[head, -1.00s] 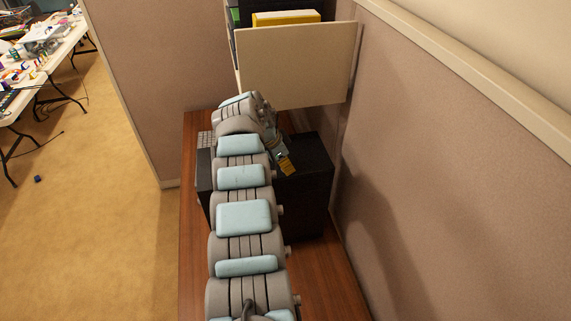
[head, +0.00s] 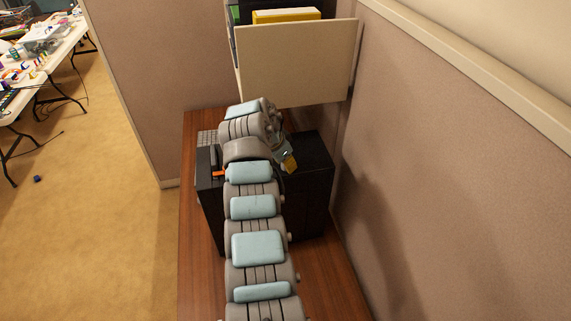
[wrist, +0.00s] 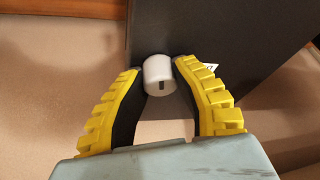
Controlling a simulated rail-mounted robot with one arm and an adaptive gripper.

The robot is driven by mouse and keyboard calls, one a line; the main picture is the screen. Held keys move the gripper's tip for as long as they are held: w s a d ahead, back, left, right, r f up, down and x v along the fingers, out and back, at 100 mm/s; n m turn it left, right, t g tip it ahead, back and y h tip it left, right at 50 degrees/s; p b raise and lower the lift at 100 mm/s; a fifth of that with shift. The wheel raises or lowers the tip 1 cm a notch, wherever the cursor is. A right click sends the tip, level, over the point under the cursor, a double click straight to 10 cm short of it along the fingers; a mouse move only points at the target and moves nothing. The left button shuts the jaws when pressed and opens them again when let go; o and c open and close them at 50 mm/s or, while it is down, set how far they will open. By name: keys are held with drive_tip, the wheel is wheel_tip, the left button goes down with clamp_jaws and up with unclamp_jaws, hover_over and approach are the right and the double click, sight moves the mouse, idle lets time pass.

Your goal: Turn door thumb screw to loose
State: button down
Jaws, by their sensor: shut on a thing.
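The door thumb screw (wrist: 158,74) is a small white cylinder with a dark slot, at the edge of a dark panel in the wrist view. My gripper (wrist: 159,76) has its two yellow-ribbed fingers closed on either side of it, with the fingertips touching it. In the head view my gripper (head: 288,162) shows only in part, as a yellow tip over the black case (head: 314,172) on the desk. The thumb screw is hidden in the head view.
A beige shelf bin (head: 296,64) hangs above. A partition wall (head: 440,180) stands close on the right. Open carpet (head: 90,230) lies to the left.

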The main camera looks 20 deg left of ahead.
drive_tip(key=n+y+b, duration=0.1)
drive_tip(key=n, duration=0.1)
drive_tip(key=n+b, duration=0.2)
drive_tip(key=n+y+b, duration=0.1)
drive_tip(key=n, duration=0.1)
drive_tip(key=shift+d+f+n+y+b, duration=0.15)
drive_tip(key=shift+f+n+y+b, duration=0.15)
drive_tip(key=shift+f+b, duration=0.05)
drive_tip(key=n+b, duration=0.1)
drive_tip(key=n, duration=0.1)
drive_tip(key=n+y+b, duration=0.1)
drive_tip(key=n, duration=0.1)
drive_tip(key=shift+n+y+b, duration=0.3)
drive_tip(key=shift+b, duration=0.05)
drive_tip(key=shift+r+n+g+y+b, duration=0.2)
drive_tip(key=shift+n+g+y+b, duration=0.45)
drive_tip(key=shift+n, duration=1.15)
drive_tip(key=c, duration=0.7)
unclamp_jaws()
drive_tip(key=shift+r, duration=0.1)
drive_tip(key=shift+c, duration=0.2)
